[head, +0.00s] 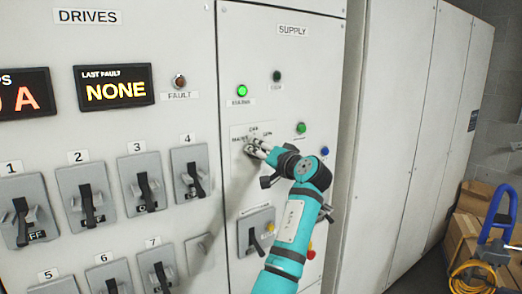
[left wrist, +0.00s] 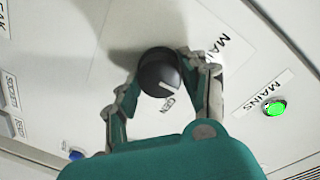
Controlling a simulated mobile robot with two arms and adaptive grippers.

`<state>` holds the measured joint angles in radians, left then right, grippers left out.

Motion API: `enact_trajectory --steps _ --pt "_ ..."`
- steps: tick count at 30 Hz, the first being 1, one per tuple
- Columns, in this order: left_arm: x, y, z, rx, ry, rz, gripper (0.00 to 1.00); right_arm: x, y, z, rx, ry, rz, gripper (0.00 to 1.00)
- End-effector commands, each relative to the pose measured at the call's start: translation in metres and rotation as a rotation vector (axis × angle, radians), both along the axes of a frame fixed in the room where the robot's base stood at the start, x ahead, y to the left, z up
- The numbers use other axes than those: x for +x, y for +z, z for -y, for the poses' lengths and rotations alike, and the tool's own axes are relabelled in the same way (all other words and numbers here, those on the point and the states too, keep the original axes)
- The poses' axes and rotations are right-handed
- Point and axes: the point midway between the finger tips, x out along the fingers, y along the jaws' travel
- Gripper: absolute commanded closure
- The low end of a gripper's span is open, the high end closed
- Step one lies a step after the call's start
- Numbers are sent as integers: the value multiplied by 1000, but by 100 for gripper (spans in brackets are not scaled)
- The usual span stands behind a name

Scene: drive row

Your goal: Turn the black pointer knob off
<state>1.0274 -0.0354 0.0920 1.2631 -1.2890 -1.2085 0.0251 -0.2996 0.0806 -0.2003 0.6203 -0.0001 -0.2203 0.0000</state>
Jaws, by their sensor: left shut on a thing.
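The black pointer knob (left wrist: 158,76) sits on a pale plate on the SUPPLY panel. A pale line marks its face; I cannot tell surely which label it points at. GEN (left wrist: 168,104) reads just below the knob in the left wrist view, and MAINS (left wrist: 226,46) at upper right. The OFF label (head: 253,130) shows above the knob in the head view. My left gripper (head: 255,148) is shut on the knob, one finger each side, and hides most of it in the head view. My right gripper is not in view.
The MAINS lamp (head: 242,91) glows green. A green button (head: 301,128) and a blue button (head: 324,151) stand to the right of the knob. A lever switch (head: 254,231) is below. Numbered switches (head: 85,195) fill the DRIVES panel. A blue stand (head: 497,215) is on the right.

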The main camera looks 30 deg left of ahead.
Motion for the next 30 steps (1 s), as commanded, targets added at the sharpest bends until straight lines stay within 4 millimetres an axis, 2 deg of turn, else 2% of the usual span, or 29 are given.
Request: enact_trajectory --steps 18,19,24,30 --pt "0 4 0 22 -2 -35 88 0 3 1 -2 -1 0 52" --pt "0 4 0 22 -2 -35 53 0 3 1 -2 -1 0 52" --pt "0 2 0 21 -1 -36 32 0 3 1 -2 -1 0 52" --pt "0 1 0 19 -1 -38 32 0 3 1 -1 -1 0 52"
